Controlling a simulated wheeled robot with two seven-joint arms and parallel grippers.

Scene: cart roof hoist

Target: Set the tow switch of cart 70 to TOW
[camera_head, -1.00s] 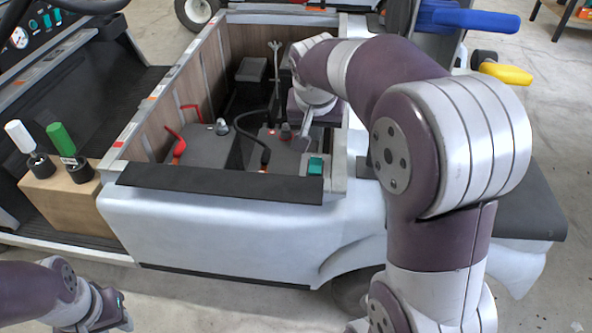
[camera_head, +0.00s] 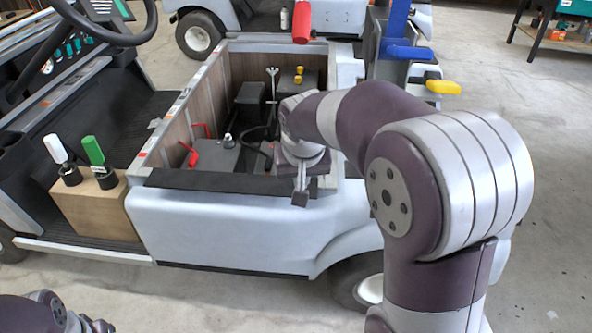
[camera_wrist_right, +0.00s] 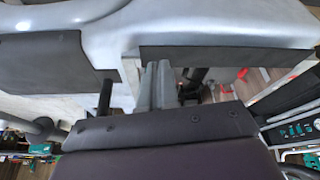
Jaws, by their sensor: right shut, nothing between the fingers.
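The white cart (camera_head: 230,232) stands in front of me with its battery bay open; I read no number on it. My right gripper (camera_head: 300,197) is shut and empty, pointing down at the right end of the black strip (camera_head: 215,180) along the bay's near edge. Its fingers also show in the right wrist view (camera_wrist_right: 155,85). The teal tow switch is not visible now; the right hand covers the corner where it showed earlier. My left gripper (camera_head: 97,326) is partly in view at the bottom left edge, and its jaws cannot be made out.
The bay holds dark batteries (camera_head: 213,160), red-ended cables (camera_head: 192,152) and a black box (camera_head: 250,100). A wooden block (camera_head: 95,210) with a white and a green handle is at the left. A blue part (camera_head: 407,52) and a yellow part (camera_head: 443,87) stick out at the right.

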